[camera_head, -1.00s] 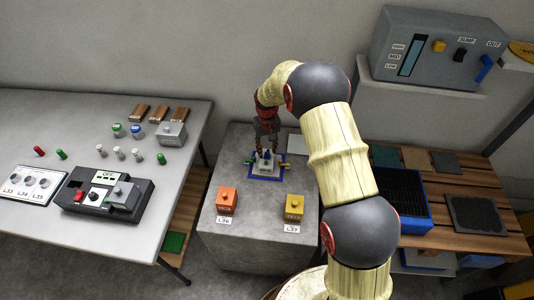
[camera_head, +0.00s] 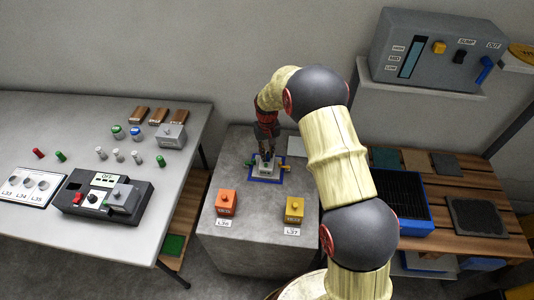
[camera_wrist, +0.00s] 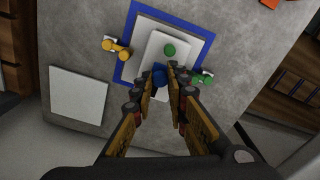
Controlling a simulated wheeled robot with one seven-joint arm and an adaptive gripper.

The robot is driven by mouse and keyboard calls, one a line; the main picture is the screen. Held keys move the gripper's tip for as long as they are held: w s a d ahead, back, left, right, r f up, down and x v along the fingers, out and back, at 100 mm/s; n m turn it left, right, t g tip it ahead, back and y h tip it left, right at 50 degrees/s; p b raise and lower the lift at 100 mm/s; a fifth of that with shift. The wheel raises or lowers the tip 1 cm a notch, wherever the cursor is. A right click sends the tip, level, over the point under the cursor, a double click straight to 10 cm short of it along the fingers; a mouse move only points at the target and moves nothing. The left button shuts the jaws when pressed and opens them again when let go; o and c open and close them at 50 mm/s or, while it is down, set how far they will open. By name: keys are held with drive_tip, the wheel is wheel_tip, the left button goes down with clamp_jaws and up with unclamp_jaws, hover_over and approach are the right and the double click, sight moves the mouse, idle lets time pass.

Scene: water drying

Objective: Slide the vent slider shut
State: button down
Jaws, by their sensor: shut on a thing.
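A small pale grey unit (camera_wrist: 185,50) stands inside a blue square outline (camera_wrist: 123,45) on the grey block. It also shows in the head view (camera_head: 264,170). A blue knob (camera_wrist: 159,76) on its near side in the wrist view appears to be the vent slider's handle; no label is readable. My gripper (camera_wrist: 166,72) is shut on this blue knob, with a fingertip on either side. In the head view my gripper (camera_head: 267,151) points down onto the unit and hides the knob. The slider's track and position cannot be made out.
A green round button (camera_wrist: 170,50) tops the unit. A yellow fitting (camera_wrist: 117,48) and a green fitting (camera_wrist: 202,78) flank it closely. An orange box (camera_head: 226,201) and a yellow box (camera_head: 294,208) stand towards the front of the block. A white plate (camera_wrist: 78,94) lies nearby.

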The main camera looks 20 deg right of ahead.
idle(0.6)
drive_tip(key=shift+w+d+p, duration=0.3)
drive_tip(key=shift+w+d, duration=0.05)
drive_tip(key=shift+w, duration=0.45)
drive_tip(key=shift+w+d+p, duration=0.3)
drive_tip(key=shift+w, duration=0.45)
drive_tip(key=c, duration=1.7)
unclamp_jaws()
drive_tip(key=shift+c, duration=0.2)
drive_tip(key=shift+r, duration=0.1)
wheel_tip(320, 180, up, 12)
